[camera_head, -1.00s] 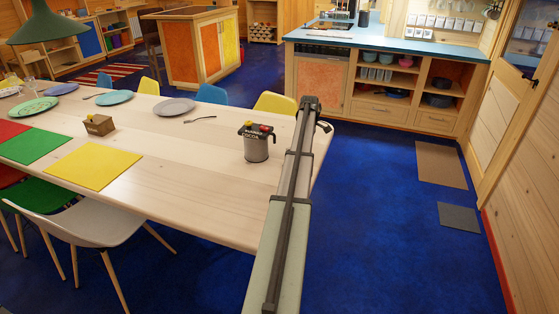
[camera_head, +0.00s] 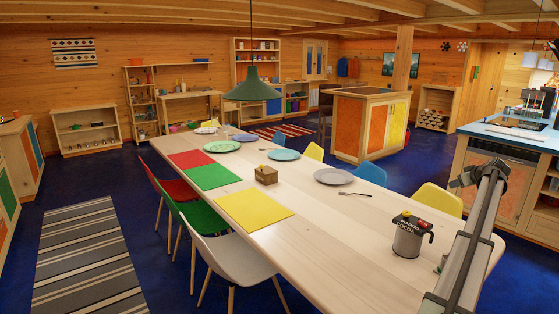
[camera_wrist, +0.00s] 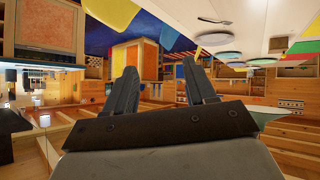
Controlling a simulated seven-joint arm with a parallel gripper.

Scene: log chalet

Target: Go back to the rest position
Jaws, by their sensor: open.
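My gripper (camera_wrist: 160,90) shows in the wrist view with its two dark fingers apart and nothing between them. In the head view my arm rises at the right, over the near right end of the long pale table (camera_head: 335,227), and its end is seen near the top of the arm. The wrist view is upside down, with the table and plates at its top right. The fingers point out into the room, clear of the table.
On the table are a yellow placemat (camera_head: 254,208), a small wooden box (camera_head: 266,175), a grey plate (camera_head: 333,176) and a fork (camera_head: 355,194). A green lamp (camera_head: 252,88) hangs above. Chairs line both sides. The blue-topped counter (camera_head: 505,137) stands beyond my arm at the right.

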